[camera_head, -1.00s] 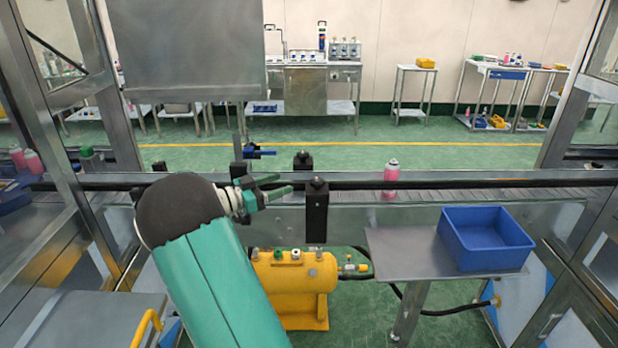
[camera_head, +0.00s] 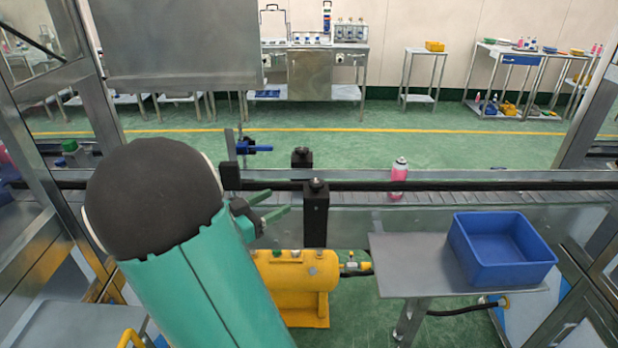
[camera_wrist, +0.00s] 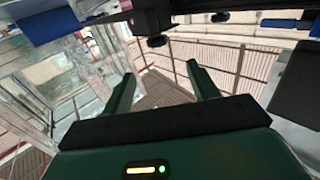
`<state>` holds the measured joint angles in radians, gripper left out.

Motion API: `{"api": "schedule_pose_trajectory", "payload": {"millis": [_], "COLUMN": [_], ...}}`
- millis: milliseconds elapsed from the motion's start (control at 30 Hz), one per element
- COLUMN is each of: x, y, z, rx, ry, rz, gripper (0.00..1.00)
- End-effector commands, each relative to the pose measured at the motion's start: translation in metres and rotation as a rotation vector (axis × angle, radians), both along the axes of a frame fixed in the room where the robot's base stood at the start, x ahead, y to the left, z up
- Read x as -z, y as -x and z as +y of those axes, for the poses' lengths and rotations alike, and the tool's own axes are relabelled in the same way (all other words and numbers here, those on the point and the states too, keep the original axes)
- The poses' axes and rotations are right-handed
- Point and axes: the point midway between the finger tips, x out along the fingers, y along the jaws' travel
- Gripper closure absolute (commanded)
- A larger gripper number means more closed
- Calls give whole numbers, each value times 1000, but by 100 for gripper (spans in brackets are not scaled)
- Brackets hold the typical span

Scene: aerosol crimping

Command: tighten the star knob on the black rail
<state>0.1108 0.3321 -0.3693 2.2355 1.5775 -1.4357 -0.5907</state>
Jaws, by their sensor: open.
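The black rail (camera_head: 450,185) runs across the scene in the head view. A black clamp block (camera_head: 315,215) stands on it, with a small dark knob (camera_head: 317,183) on top; its star shape is too small to make out. A similar knob (camera_head: 302,150) sits on another block behind the rail. My gripper (camera_head: 277,203) is open and empty, its green fingers just left of the nearer block, partly hidden by my arm. In the wrist view, my gripper (camera_wrist: 160,68) points toward a dark knob (camera_wrist: 157,40), which lies beyond the fingertips and apart from them.
A pink can (camera_head: 399,178) stands by the rail to the right. A blue bin (camera_head: 505,275) sits on a grey side table (camera_head: 400,265). A yellow tank (camera_head: 300,285) is below the rail. A blue-handled fitting (camera_head: 252,148) stands behind the rail at left.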

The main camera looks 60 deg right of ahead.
Motion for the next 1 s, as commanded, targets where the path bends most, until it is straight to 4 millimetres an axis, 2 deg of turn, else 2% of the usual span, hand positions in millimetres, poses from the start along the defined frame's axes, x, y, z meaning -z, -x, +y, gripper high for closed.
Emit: {"api": "schedule_pose_trajectory", "payload": {"millis": [133, 267, 467, 800, 1000], "x": [1, 1, 1, 1, 1], "y": [9, 16, 31, 54, 61], "z": [2, -5, -35, -97, -118], "rx": [2, 6, 9, 6, 3], "ry": [-2, -2, -2, -1, -2], "rz": [0, -1, -1, 1, 0], "gripper": [41, 41, 41, 41, 41]}}
